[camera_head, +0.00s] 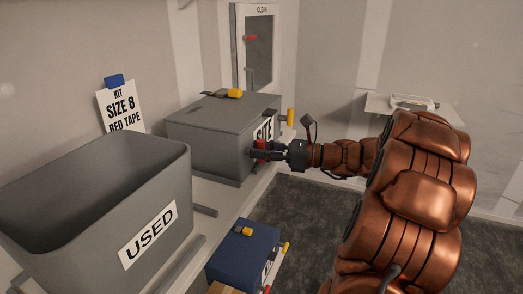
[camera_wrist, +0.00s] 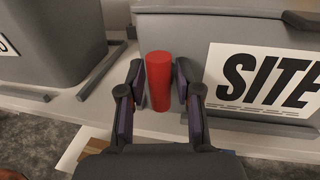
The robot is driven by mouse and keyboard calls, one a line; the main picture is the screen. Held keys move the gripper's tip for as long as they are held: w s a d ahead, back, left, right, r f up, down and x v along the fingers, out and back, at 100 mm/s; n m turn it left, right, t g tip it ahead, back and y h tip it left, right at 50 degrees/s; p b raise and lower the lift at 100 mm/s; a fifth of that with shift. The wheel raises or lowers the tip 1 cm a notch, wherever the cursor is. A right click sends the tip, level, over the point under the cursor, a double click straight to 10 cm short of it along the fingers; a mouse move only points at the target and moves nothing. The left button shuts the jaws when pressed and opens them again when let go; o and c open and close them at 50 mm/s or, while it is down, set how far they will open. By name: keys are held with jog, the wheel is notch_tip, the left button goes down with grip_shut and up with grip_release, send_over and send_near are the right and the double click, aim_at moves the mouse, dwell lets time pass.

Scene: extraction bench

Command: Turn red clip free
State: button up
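The red clip (camera_wrist: 159,80) is an upright red cylinder at the front of a grey box labelled SITE (camera_wrist: 225,45). In the head view the red clip (camera_head: 260,145) shows at the box's front face, partly covered by my fingers. My gripper (camera_wrist: 160,90) has one finger on each side of the red clip, with a narrow gap showing on both sides. In the head view my gripper (camera_head: 262,153) reaches in from the right, level with the clip. I cannot tell whether the clip's lower end touches the box.
A grey open bin labelled USED (camera_head: 185,180) stands at the front left on the bench. A blue box (camera_head: 243,252) sits below the bench edge. A yellow piece (camera_head: 235,93) lies on the SITE box lid, and a yellow post (camera_head: 290,117) stands near its right corner.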

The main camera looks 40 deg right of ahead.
grip_shut()
jog(key=shift+a+f+n, duration=0.1)
jog(key=shift+n, duration=0.2)
jog(key=n, duration=0.1)
jog(key=n+b, duration=0.2)
jog(key=n, duration=0.1)
jog(key=shift+s+a+f+g, duration=0.1)
jog(key=shift+a+g, duration=0.15)
jog(key=shift+g, duration=0.05)
jog(key=n+h+b, duration=0.1)
jog(key=n+b, duration=0.2)
jog(key=shift+s+a+f, duration=0.1)
jog(key=shift+f, duration=0.05)
jog(key=shift+s+a+f+n+h+b, duration=0.1)
jog(key=shift+n+h+b, duration=0.25)
jog(key=shift+n+b, duration=0.5)
jog(key=shift+f+n+h+b, duration=0.1)
jog(key=shift+n+h+b, duration=0.25)
jog(key=shift+n+b, duration=0.5)
jog(key=shift+o, duration=0.6)
grip_release()
jog(key=shift+o, duration=1.1)
jog(key=shift+r, duration=0.1)
